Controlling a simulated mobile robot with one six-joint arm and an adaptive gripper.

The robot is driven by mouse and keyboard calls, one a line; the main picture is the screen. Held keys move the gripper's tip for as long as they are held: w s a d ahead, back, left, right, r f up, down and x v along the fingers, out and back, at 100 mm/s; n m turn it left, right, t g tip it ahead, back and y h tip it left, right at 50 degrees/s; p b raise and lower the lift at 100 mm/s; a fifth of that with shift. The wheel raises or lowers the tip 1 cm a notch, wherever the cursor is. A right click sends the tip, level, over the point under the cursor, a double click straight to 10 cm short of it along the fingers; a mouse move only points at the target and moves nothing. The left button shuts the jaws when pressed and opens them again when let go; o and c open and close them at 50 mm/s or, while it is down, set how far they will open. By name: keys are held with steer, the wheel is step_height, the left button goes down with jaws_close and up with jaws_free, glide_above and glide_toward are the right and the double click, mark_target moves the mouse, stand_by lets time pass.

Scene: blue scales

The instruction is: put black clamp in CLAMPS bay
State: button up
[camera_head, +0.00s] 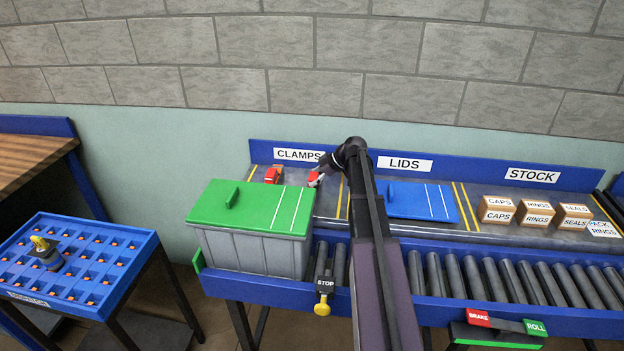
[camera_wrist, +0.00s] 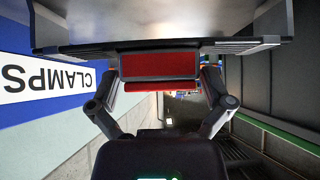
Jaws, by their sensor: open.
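In the head view, my gripper (camera_head: 319,174) is low in the CLAMPS bay (camera_head: 298,190), under the CLAMPS sign (camera_head: 298,154). A red piece (camera_head: 313,181) is at its tip, and an orange-red clamp (camera_head: 272,174) lies to the left in the same bay. In the wrist view, my gripper (camera_wrist: 160,88) is open. A red block (camera_wrist: 159,64) sits between or just beyond its spread fingers; contact cannot be told. I cannot pick out a black clamp for certain; a dark grey shape (camera_wrist: 160,35) lies beyond the red block.
A grey bin with a green lid (camera_head: 250,206) stands left in front of the bay. A blue lid (camera_head: 418,200) lies in the LIDS bay, and several boxes (camera_head: 535,212) fill the STOCK bay. Rollers (camera_head: 500,277) run along the front. A blue tray table (camera_head: 80,265) stands left.

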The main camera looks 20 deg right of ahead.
steer(key=p+v, duration=0.8)
steer(key=v, duration=0.4)
stand_by(1.0)
steer(key=shift+s+r+p, duration=0.1)
steer(key=shift+r+p, duration=0.05)
steer(key=shift+p, duration=0.15)
